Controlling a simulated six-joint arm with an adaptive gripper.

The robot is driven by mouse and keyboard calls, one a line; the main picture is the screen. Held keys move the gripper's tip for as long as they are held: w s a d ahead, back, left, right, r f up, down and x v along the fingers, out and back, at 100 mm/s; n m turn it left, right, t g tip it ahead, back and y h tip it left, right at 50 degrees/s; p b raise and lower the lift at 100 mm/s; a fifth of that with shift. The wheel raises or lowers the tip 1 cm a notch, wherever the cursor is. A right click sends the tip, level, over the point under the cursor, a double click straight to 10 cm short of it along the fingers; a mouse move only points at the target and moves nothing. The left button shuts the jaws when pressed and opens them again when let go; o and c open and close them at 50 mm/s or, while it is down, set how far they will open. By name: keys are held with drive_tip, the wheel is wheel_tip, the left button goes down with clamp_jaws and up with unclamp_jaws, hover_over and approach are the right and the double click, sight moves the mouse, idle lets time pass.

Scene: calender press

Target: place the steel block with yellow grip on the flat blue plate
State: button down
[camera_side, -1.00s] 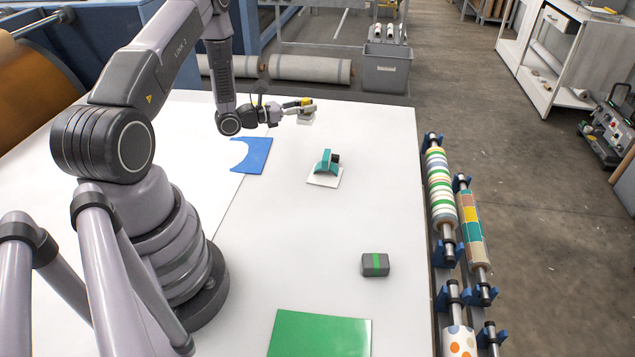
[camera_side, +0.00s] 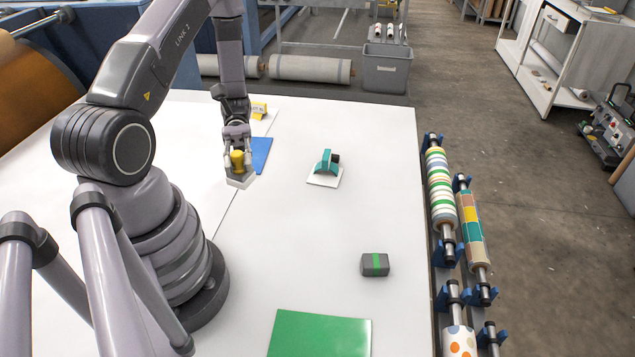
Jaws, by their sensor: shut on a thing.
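My gripper (camera_side: 238,160) points down and is shut on the yellow grip (camera_side: 237,158) of the steel block (camera_side: 241,181). The pale grey block hangs below the fingers, roughly level. It appears to be above the white table, but its exact height is hard to tell. The flat blue plate (camera_side: 262,153) lies on the table just behind and to the right of the gripper in the picture. The gripper and arm hide much of the plate's left part.
A teal object on a white plate (camera_side: 325,179) stands to the right. A grey block with a green stripe (camera_side: 375,264) and a green plate (camera_side: 320,335) lie nearer. A yellow object (camera_side: 258,109) sits at the back. Patterned rollers (camera_side: 440,185) line the table's right edge.

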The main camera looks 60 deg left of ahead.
drive_tip(key=s+a+m+g+y, duration=0.9)
drive_tip(key=m+g+y, duration=0.1)
drive_tip(key=y, duration=0.1)
drive_tip(key=a+f+m+y, duration=0.2)
drive_tip(key=a+m+y, duration=0.6)
drive_tip(key=a+y, duration=0.5)
drive_tip(key=w+a+f+m+t+y, duration=0.4)
drive_tip(key=w+a+m+t+y, duration=0.5)
drive_tip(key=w+t, duration=0.25)
drive_tip(key=w+f+m+t, duration=0.2)
drive_tip(key=w, duration=0.1)
drive_tip(key=w+d+f+m+t+y, duration=0.1)
drive_tip(key=w+m+t, duration=0.1)
drive_tip(key=w+t, duration=0.1)
drive_tip(key=w+f+m+t, duration=0.2)
drive_tip(key=w+t, duration=0.1)
drive_tip(key=shift+w+d+f, duration=0.3)
drive_tip(key=shift+w+f, duration=0.05)
drive_tip(key=shift+f, duration=2.25)
drive_tip(key=shift+f, duration=0.15)
